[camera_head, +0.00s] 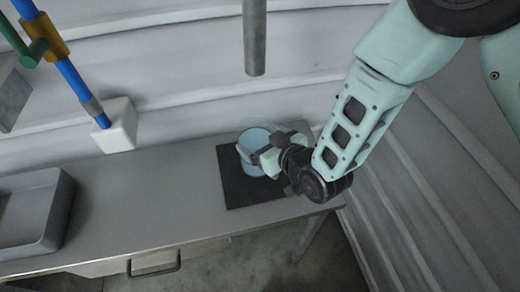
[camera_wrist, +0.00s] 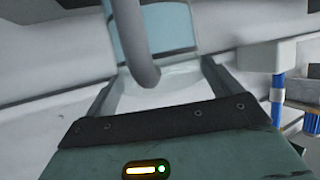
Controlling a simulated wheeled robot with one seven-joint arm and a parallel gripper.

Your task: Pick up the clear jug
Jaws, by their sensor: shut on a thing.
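The clear jug (camera_head: 254,138) shows as a pale see-through cylinder with a light blue lower part, at the black mat on the bench. It looks upright, but I cannot tell whether its base touches the mat. My gripper (camera_head: 264,157) is at its right side, shut on the jug. My arm and gripper hide part of the jug's right side in the head view.
The black mat (camera_head: 236,192) lies on the grey bench (camera_head: 140,205). A grey pipe (camera_head: 255,40) hangs above the jug. A grey tray (camera_head: 50,232) is at the far left. A white block (camera_head: 115,130) with a blue pipe stands behind. The bench between tray and mat is clear.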

